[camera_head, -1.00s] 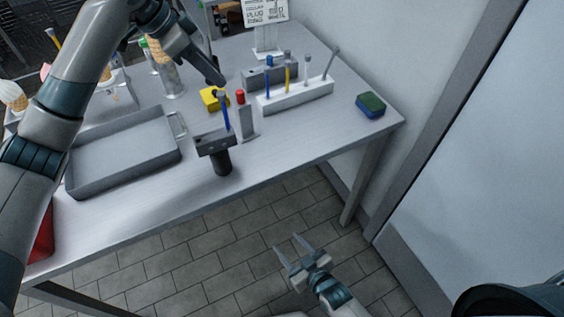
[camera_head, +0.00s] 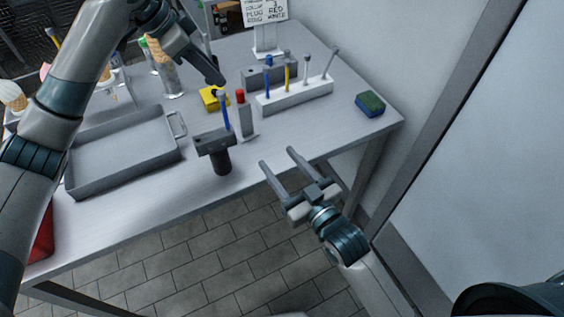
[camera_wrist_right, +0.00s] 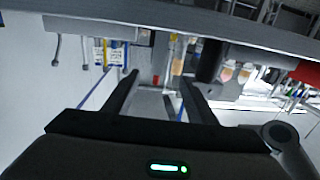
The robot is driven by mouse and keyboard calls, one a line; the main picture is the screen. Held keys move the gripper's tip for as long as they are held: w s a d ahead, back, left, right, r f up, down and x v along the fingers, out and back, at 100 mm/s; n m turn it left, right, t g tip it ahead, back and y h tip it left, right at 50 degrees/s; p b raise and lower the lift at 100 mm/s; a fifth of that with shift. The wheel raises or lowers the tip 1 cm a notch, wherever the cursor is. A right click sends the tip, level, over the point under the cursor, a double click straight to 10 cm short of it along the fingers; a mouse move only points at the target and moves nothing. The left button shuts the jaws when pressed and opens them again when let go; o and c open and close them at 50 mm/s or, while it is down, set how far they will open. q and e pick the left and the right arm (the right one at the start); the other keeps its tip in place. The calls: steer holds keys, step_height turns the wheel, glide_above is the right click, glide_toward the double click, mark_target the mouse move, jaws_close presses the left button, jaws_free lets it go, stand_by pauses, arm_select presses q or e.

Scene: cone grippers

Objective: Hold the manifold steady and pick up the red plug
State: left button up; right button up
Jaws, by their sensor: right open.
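The red plug (camera_head: 240,95) stands upright in a small light grey block (camera_head: 245,124) on the table. Beside it, a dark grey block on a black round foot (camera_head: 221,162) has a blue pin standing at it. I cannot tell which block is the manifold. My left gripper (camera_head: 218,80) hangs above the table near the yellow block; its finger gap is unclear. My right gripper (camera_head: 278,158) is open and empty at the table's front edge, right of and nearer than the red plug. Its fingers also show in the right wrist view (camera_wrist_right: 159,77).
A white rack (camera_head: 296,95) holds several upright pins. A yellow block (camera_head: 209,99) lies behind the dark block. A grey tray (camera_head: 125,172) lies on the left. A green and blue sponge (camera_head: 370,104) lies on the right. The table's front right (camera_head: 300,135) is clear.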

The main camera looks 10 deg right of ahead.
mark_target(246, 119)
steer(key=shift+w, duration=0.1)
stand_by(0.3)
steer(key=x, duration=1.7)
steer(key=shift+w+d, duration=0.1)
steer(key=shift+w, duration=0.05)
steer(key=shift+c, duration=0.4)
steer(key=c, duration=1)
arm_select(q)
steer(key=shift+o, duration=0.6)
arm_select(e)
steer(key=shift+c, duration=1.2)
arm_select(q)
steer(key=shift+o, duration=0.3)
steer(key=shift+w+d+r, duration=0.1)
steer(key=shift+d, duration=0.3)
steer(key=w+d+r+m+g+y, duration=0.1)
steer(key=d+r+m+y, duration=0.1)
steer(key=d+r+y, duration=0.2)
steer(key=shift+w+d+g+y, duration=0.3)
steer(key=shift+d+g+y, duration=0.1)
steer(key=shift+y, duration=0.4)
